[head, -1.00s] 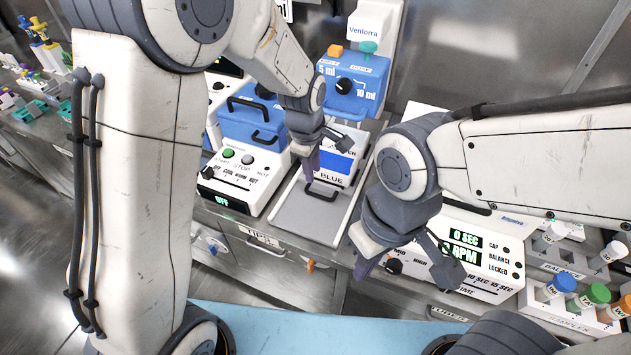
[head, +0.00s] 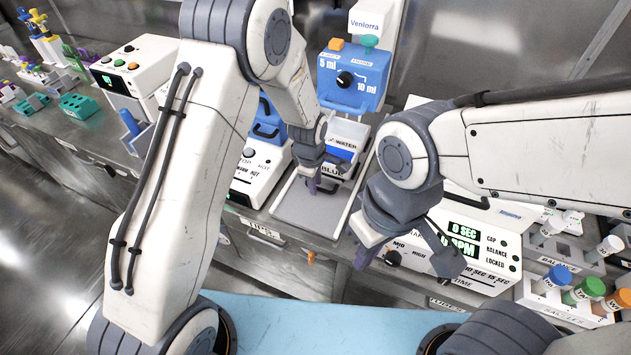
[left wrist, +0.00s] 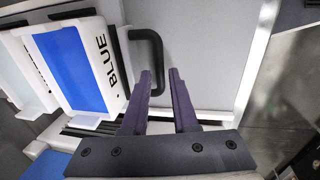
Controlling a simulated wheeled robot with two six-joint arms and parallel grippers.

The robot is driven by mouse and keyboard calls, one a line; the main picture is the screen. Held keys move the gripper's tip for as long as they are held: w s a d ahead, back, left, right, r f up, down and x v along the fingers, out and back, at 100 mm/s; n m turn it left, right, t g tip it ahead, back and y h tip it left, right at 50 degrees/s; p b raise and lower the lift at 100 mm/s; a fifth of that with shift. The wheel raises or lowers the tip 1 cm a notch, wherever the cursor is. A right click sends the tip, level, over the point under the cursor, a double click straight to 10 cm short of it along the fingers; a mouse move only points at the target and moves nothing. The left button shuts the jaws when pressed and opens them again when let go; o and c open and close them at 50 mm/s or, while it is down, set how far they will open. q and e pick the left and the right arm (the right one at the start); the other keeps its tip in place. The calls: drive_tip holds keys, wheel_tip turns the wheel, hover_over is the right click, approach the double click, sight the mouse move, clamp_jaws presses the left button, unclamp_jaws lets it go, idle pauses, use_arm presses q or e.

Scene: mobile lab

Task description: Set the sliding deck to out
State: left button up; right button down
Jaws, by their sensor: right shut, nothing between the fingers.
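The sliding deck (head: 300,208) is a flat light-grey plate with a pale rim below the blue Veniorra dispenser, and it fills much of the left wrist view (left wrist: 205,50). Its black bar handle (left wrist: 149,36) stands up from the plate; in the head view my left gripper partly covers it. My left gripper (head: 313,187) is low over the deck. In the left wrist view its two purple fingers (left wrist: 160,72) are apart, with one arm of the handle between them; contact cannot be told. My right gripper (head: 364,258) is shut and empty, in front of the centrifuge panel.
The Veniorra dispenser (head: 352,78) rises behind. A heater with knobs is left of the deck; a centrifuge panel (head: 480,250) and capped tubes (head: 575,290) are right.

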use_arm(q)
clamp_jaws()
drive_tip(key=shift+r, duration=0.1)
idle(1.2)
